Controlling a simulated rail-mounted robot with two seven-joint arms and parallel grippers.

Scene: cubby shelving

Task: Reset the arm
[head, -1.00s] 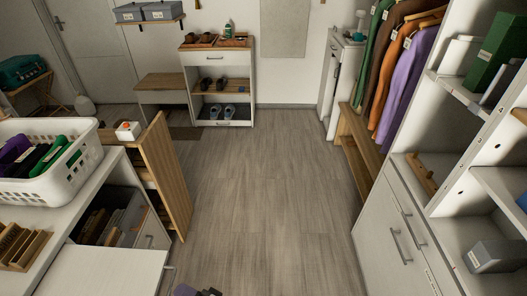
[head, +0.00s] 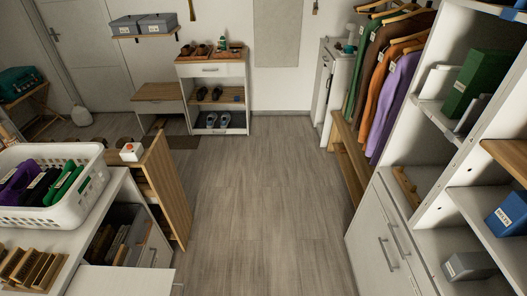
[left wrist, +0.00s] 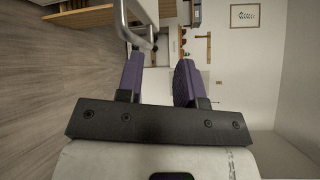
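My left gripper (left wrist: 159,80) shows in the left wrist view, with two purple fingers spread apart and nothing between their pads that I can make out. A pale metal bar handle (left wrist: 146,43) on a white front is close to the tip of the left-hand finger; I cannot tell whether they touch. Neither gripper shows in the head view, and my right gripper is in no view.
A white cabinet stands at left with a basket (head: 98,184) of folded clothes. Its wooden panel (head: 170,190) juts toward the aisle. Cubby shelving (head: 455,215) with a blue box (head: 508,215) lines the right. The floor (head: 260,215) between is clear.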

